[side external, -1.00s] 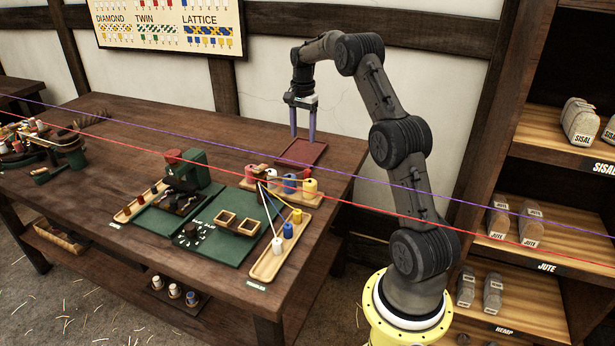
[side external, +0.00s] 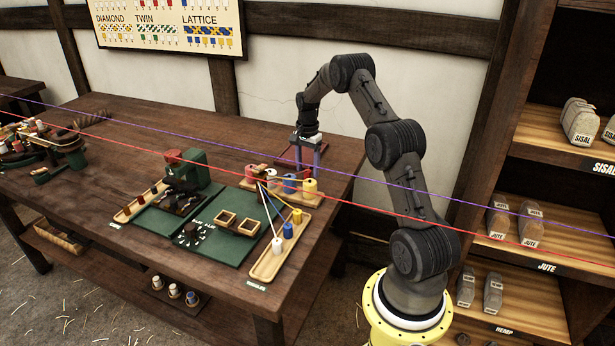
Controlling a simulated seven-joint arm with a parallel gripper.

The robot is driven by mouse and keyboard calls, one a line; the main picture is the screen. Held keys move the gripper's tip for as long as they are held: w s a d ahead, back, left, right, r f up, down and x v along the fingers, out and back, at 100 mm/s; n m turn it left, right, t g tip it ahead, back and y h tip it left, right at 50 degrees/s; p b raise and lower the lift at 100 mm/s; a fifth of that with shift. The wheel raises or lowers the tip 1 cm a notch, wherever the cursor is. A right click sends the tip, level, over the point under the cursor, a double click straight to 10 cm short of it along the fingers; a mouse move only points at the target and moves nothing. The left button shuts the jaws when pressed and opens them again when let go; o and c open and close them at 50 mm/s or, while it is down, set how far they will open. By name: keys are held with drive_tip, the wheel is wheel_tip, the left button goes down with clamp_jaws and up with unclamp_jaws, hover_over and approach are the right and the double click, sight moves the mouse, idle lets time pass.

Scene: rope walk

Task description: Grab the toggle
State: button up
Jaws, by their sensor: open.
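My gripper (side external: 307,168) points down with its two long purple-grey fingers apart, low over the dark red tray (side external: 285,157) at the back right of the table. The fingers and wrist cover part of that tray. I cannot make out a toggle between the fingers or in the tray. A long wooden tray (side external: 265,272) at the table's front right carries a small label that is too small to read surely. A white-topped piece (side external: 277,246), a blue one (side external: 288,230) and a yellow one (side external: 297,215) stand in it.
A wooden rack (side external: 314,200) with several coloured bobbins stands just in front of my gripper. Strands run from it to the front tray. A green mat (side external: 215,252) holds two small wooden frames. A red and a purple line stretch across the view. The table's back middle is clear.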

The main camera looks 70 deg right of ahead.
wheel_tip(320, 180, down, 2)
drive_tip(key=shift+f, duration=0.1)
clamp_jaws()
idle(0.4)
